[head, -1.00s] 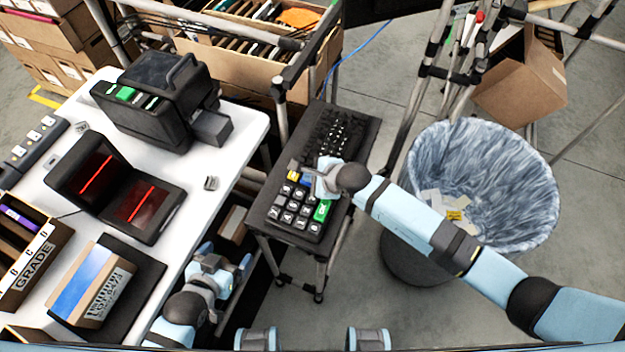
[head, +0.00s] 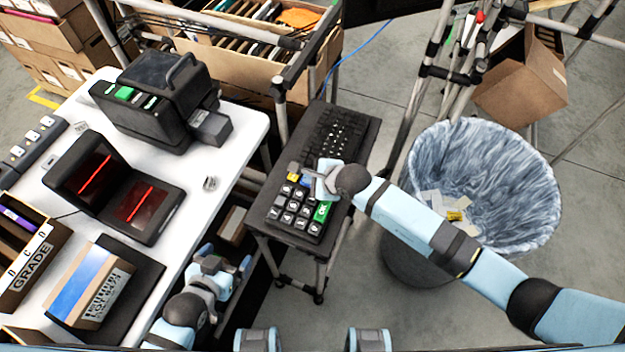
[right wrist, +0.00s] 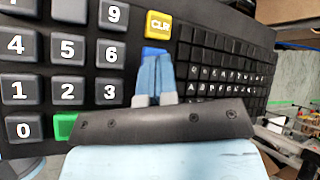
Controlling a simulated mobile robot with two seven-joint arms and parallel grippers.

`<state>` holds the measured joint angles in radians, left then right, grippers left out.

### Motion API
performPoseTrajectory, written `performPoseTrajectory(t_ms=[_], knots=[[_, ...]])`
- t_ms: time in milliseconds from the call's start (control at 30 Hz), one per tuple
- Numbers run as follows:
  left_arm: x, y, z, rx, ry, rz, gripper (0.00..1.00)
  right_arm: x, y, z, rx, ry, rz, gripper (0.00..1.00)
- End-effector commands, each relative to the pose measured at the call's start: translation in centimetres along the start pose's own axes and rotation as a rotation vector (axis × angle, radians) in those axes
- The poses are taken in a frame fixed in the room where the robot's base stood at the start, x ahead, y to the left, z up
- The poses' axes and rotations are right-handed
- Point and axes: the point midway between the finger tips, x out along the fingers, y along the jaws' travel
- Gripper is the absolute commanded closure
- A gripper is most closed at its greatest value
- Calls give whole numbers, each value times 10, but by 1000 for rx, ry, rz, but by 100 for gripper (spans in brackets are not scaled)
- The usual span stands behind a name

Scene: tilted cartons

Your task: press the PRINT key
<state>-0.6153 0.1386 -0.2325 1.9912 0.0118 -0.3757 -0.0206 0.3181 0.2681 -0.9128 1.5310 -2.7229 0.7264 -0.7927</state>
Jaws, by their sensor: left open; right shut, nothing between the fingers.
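A black keypad (head: 270,213) with numbered keys sits on a small stand beside the white table. It has a yellow CLR key (right wrist: 158,25), a blue key (right wrist: 154,51) and a green key (right wrist: 65,124). I cannot read the word PRINT on any key; the blue key's face is mostly hidden. My right gripper (head: 317,178) is shut and empty over the keypad. In the right wrist view its fingertips (right wrist: 155,58) are at the blue key; I cannot tell whether they touch it. My left gripper (head: 232,268) is open and empty beside the table's front right edge.
A black printer-like machine (head: 155,110) and a scanner with red lines (head: 110,190) stand on the white table (head: 225,165). A labelled carton (head: 92,285) lies on a dark pad at front left. A lined waste bin (head: 480,180) stands right of the keypad, under my right arm.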

Motion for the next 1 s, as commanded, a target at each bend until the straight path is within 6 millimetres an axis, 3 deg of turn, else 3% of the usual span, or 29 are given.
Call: performPoseTrajectory(t_ms=[667,1000], knots=[[-7,1,-10,0,1,1,7,-12,-9,8,0,0,0,100],[-19,1,-29,0,1,0,7,-34,-25,24,-1,0,-1,100]])
